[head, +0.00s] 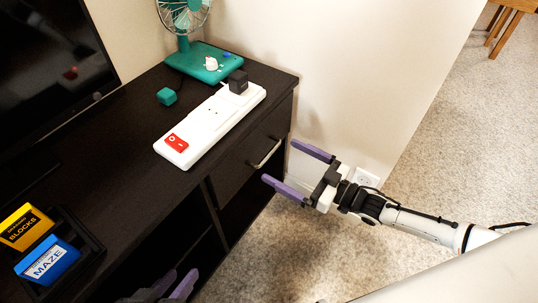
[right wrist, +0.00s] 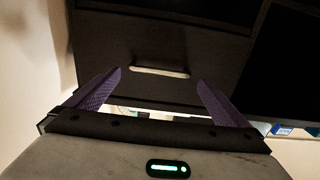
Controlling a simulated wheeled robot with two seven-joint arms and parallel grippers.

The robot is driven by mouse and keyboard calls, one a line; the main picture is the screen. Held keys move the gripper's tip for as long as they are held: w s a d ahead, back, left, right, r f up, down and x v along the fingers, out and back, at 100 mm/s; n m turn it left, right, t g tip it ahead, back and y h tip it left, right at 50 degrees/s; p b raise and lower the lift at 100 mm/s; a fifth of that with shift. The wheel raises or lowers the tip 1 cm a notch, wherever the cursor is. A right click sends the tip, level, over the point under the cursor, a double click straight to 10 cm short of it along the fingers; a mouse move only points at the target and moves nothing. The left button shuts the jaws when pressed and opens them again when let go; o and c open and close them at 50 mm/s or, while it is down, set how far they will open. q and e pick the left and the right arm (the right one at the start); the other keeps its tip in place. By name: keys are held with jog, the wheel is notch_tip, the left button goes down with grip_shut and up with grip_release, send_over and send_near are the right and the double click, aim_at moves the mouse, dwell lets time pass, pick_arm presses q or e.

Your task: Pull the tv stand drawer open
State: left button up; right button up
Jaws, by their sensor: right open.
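The dark tv stand (head: 120,125) runs along the wall at left. Its drawer front (head: 245,160) is at the right end, under the top, and looks flush and closed. A pale bar handle (head: 265,154) is on it. My right gripper (head: 279,162) is open and empty in front of the drawer, pointing at the handle. In the right wrist view the handle (right wrist: 160,71) lies across the drawer front (right wrist: 150,45), ahead of and between the spread purple fingers (right wrist: 158,78). A gap seems to remain. My left gripper (head: 174,286) is only partly visible at the bottom edge.
A television screen (head: 50,60) is at the back left.

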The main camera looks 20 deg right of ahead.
aim_at(270, 153)
pick_arm(q)
jog(key=shift+w+d+f+m+g+b, duration=0.1)
jog(key=shift+d+f+m+g+b, duration=0.2)
jog(key=shift+d+f+g+b, duration=0.25)
pick_arm(e)
jog(key=x, duration=0.6)
pick_arm(q)
jog(key=shift+a+r, duration=0.1)
